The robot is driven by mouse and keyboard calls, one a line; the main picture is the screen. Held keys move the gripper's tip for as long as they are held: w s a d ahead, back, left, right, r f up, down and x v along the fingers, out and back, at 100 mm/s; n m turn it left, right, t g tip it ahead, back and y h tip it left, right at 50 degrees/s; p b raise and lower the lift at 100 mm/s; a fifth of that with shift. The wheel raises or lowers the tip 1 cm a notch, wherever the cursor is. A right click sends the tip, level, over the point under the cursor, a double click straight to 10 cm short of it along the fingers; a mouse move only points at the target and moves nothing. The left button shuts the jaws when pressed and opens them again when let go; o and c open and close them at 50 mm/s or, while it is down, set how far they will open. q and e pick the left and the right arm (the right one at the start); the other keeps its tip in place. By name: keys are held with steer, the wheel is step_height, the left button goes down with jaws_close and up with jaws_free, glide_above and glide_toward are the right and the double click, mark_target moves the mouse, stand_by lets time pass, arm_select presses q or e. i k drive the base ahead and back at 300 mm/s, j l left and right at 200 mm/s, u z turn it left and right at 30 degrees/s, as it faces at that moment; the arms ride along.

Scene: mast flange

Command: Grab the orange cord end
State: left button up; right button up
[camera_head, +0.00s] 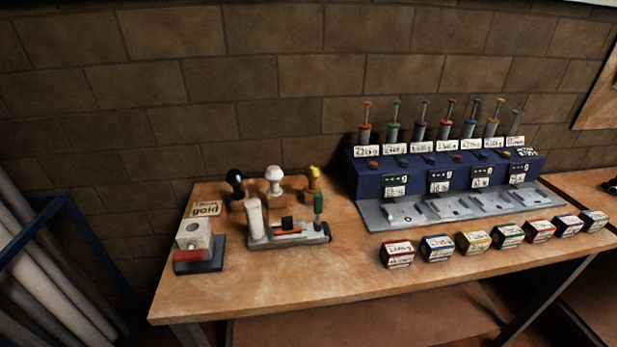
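I see no clear cord in the head view. Neither of my grippers is in view.
A dark blue rack (368,186) with several plungers stands at the back of the wooden table (300,285). Several small labelled boxes (397,254) line up before it. Three knobbed stamps, including a white one (274,179), stand behind the grey device. The front left tabletop is clear.

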mark_target(287, 229)
steer(key=j+z, duration=0.3)
steer(key=k+j+z, duration=0.15)
steer(key=j+z, duration=0.15)
steer(key=k+j+z, duration=0.1)
steer(key=j+z, duration=0.2)
steer(key=j, duration=0.1)
